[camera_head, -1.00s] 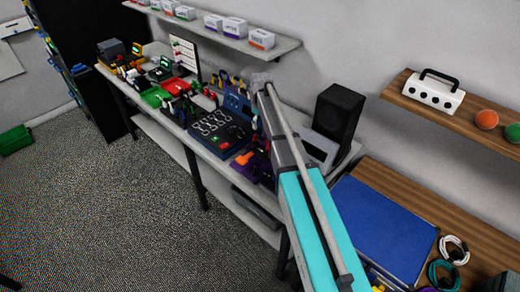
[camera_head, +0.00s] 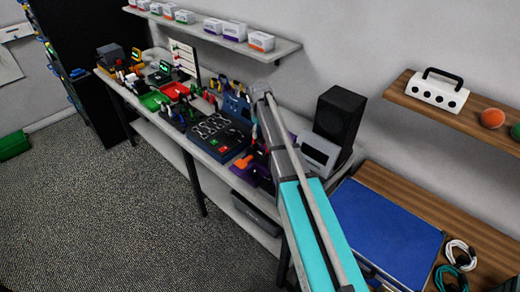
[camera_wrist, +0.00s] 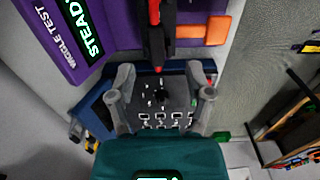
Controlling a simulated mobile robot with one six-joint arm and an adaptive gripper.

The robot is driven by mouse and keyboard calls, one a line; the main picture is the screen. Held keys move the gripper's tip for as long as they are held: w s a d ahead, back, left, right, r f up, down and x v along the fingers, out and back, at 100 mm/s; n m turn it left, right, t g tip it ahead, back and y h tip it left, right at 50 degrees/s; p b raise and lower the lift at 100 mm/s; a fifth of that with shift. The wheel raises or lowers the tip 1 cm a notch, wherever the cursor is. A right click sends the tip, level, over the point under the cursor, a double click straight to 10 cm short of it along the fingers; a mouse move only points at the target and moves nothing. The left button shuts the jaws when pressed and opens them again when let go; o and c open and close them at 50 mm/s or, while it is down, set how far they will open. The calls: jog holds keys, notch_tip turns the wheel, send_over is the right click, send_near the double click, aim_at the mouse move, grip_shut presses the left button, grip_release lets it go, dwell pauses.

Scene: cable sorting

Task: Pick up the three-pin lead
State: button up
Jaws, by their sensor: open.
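In the wrist view, a black and red lead or connector (camera_wrist: 157,40) runs down from the top edge, over the purple tester. I cannot count its pins, so I cannot tell whether it is the three-pin lead. My gripper (camera_wrist: 163,97) is open, one finger on each side, with its fingertips below the lead's lower end in the picture. Nothing is between the fingers that I can see as held. In the head view my arm reaches over the bench, and the gripper is hidden or too small to make out.
The purple tester (camera_wrist: 62,28) reads "WIGGLE TEST" and "STEADY"; an orange block (camera_wrist: 203,33) is beside the lead. A dark panel with blue edges (camera_wrist: 88,118) lies beyond. In the head view, a black speaker (camera_head: 338,113) and a blue case (camera_head: 385,232) stand right of my arm.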

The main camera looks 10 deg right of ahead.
aim_at(260, 140)
jog(key=shift+f, duration=0.15)
jog(key=shift+d+f+b, duration=0.15)
jog(key=shift+f+b, duration=2.35)
jog(key=shift+b, duration=0.05)
grip_shut()
